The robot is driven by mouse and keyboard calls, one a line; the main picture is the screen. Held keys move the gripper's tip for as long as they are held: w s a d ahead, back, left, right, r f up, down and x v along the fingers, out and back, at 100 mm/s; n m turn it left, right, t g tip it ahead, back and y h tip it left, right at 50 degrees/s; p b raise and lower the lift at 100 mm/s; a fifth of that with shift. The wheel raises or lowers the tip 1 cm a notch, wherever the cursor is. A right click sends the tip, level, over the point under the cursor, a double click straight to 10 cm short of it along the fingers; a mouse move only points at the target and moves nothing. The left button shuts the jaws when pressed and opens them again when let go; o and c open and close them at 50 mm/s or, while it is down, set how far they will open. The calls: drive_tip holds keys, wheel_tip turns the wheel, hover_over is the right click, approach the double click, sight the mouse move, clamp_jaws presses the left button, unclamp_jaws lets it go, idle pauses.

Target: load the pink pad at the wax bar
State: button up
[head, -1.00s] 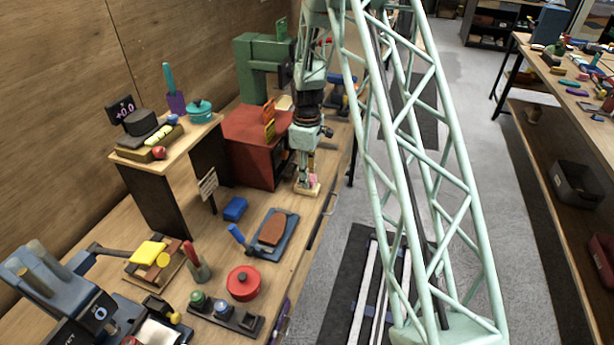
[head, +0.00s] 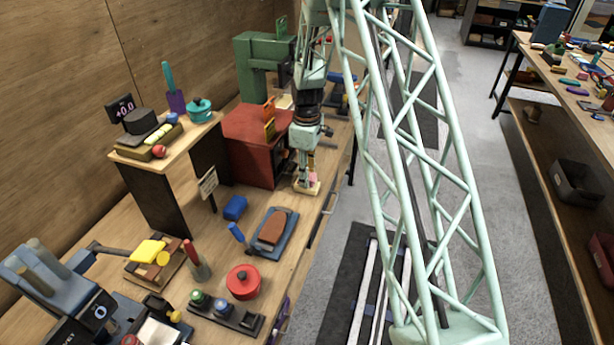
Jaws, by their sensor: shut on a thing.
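My gripper (head: 308,181) points down at the right edge of the wooden bench, in front of the red cabinet. It is shut on a small pink pad (head: 312,177), of which only a little shows between and beside the fingers. A pale cream block (head: 306,190), which looks like the wax bar, lies on the bench directly under the fingertips. The pad is at or just above the block; I cannot tell whether they touch.
The red cabinet (head: 246,150) stands close to the left of my gripper, with a green machine (head: 258,62) behind it.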

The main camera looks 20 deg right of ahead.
drive_tip(key=shift+f+b, duration=0.4)
drive_tip(key=shift+f, duration=0.1)
idle(2.6)
drive_tip(key=shift+r, duration=0.15)
drive_tip(key=shift+r+p, duration=1.3)
drive_tip(key=shift+r, duration=2.1)
